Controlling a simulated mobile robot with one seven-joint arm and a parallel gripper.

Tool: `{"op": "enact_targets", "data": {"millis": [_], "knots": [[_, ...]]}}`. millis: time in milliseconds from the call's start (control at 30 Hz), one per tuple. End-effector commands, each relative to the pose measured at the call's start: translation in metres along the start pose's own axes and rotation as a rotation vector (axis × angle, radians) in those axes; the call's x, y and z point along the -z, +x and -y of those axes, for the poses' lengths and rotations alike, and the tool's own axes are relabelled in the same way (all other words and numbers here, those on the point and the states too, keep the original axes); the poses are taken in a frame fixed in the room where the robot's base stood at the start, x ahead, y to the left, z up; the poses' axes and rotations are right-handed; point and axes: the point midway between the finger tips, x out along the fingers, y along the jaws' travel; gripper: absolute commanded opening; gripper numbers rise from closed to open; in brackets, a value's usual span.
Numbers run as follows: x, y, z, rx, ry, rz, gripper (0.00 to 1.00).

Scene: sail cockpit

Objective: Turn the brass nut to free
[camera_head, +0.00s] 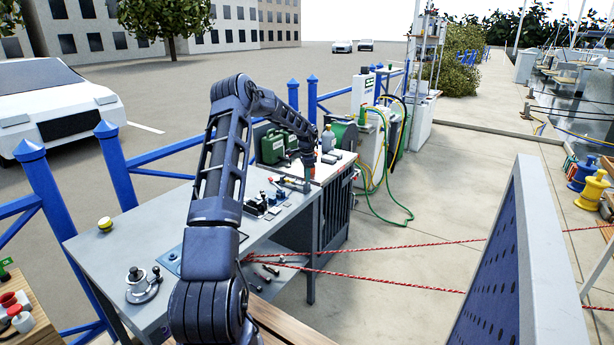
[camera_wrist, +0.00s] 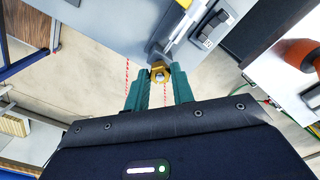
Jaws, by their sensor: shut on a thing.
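The brass nut (camera_wrist: 158,67) shows in the wrist view as a small yellow-gold piece with a round grey centre, close to the grey bench edge. My gripper (camera_wrist: 160,77) has its two green fingers on either side of the nut, shut on it. A pale metal rod or bar (camera_wrist: 180,32) runs up and to the right from near the nut. In the head view my arm reaches over the workbench to its far end, and the nut cannot be made out there.
Red ropes (camera_head: 390,249) cross the open floor at right. Blue railings (camera_head: 47,205) stand behind the bench. A perforated panel (camera_head: 505,270) rises at the right front. An orange object (camera_wrist: 297,54) lies right in the wrist view.

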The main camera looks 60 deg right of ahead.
Motion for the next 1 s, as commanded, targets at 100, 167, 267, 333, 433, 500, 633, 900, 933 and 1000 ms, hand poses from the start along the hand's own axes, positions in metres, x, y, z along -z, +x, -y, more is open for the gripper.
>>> {"op": "enact_targets", "data": {"millis": [100,167,267,333,433,500,633,900,933,1000], "knots": [[0.0005,-0.0011,0.0004,0.002,-0.109,0.0,0.01],[0.0,-0.0009,0.0006,0.002,-0.166,0.001,0.01],[0.0,-0.0008,0.0006,0.002,-0.261,0.001,0.01],[0.0001,-0.0007,0.0004,0.002,-0.328,0.001,0.01],[-0.0002,-0.0008,0.0006,0.002,-0.423,0.001,0.01],[-0.0003,-0.0009,0.0007,0.002,-0.49,0.001,0.01],[-0.0001,-0.0011,0.0007,0.002,-0.613,0.0,0.01],[0.0001,-0.0012,0.0007,0.002,-0.863,-0.001,0.01],[-0.0001,-0.0012,0.0008,0.002,-0.89,-0.001,0.01],[-0.0004,-0.0011,0.001,0.002,-0.946,-0.001,0.01]]}}
